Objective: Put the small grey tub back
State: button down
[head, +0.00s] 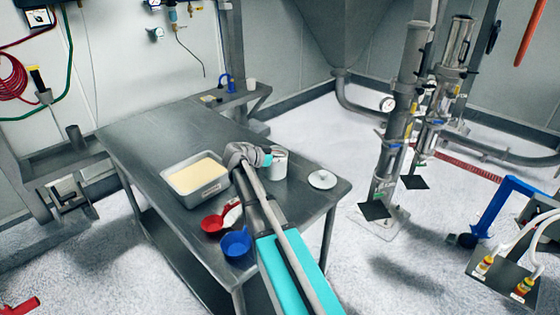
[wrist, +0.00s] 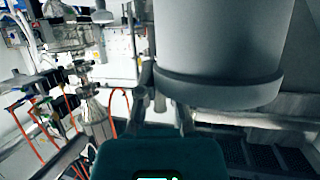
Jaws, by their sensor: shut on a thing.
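The small grey tub (head: 279,165) is at my gripper's tip, over the right part of the steel table (head: 145,150). It looks pale, with a lighter upper part. In the wrist view the tub (wrist: 225,45) is a large grey cylinder with a thicker band at its lower edge, filling the upper right. My gripper (head: 266,159) is shut on the tub; the wrist view shows its fingers (wrist: 165,115) against the tub's lower left. I cannot tell whether the tub touches the table. A round white lid (head: 322,179) lies on the table to the right.
A steel tray of pale powder (head: 168,190) is left of my gripper. A red scoop (head: 212,223) and a blue scoop (head: 236,243) lie near the front edge. A small pale cup (head: 251,84) stands on the rear ledge. The table's left part is clear.

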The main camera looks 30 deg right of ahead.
jog(key=shift+f, duration=0.15)
jog(key=c, duration=0.8)
grip_release()
jog(key=shift+a+r, duration=0.1)
jog(key=shift+r, duration=0.2)
jog(key=shift+a+r, duration=0.15)
jog(key=shift+a, duration=0.15)
jog(key=p+v, duration=0.4)
jog(key=v, duration=0.7)
jog(key=shift+p, duration=0.35)
